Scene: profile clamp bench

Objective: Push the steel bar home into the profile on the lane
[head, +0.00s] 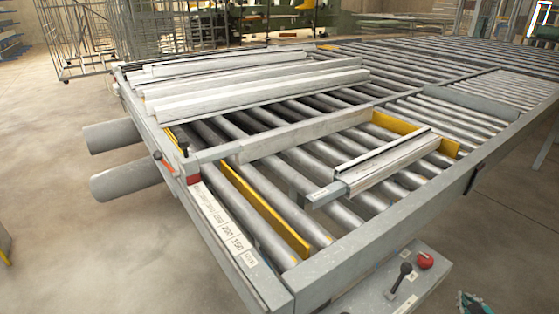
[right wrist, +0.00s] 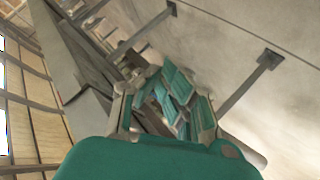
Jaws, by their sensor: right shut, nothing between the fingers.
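The pale profile (head: 392,165), with a dark strip along its top, lies on the rollers of the lane in the head view. The grey steel bar (head: 326,195) sticks out of the profile's near left end; the rest of it is hidden inside. My right gripper (head: 472,304) shows only partly, as a teal piece at the bottom edge, right of the bench and well apart from the bar. In the right wrist view its teal-padded fingers (right wrist: 173,92) are shut and empty. My left gripper is not in view.
Several long pale profiles (head: 250,85) lie across the rollers at the back left. Yellow stops (head: 262,208) edge the lane. A plate with a black lever and red knob (head: 425,261) juts from the bench's near side. Open floor lies in front.

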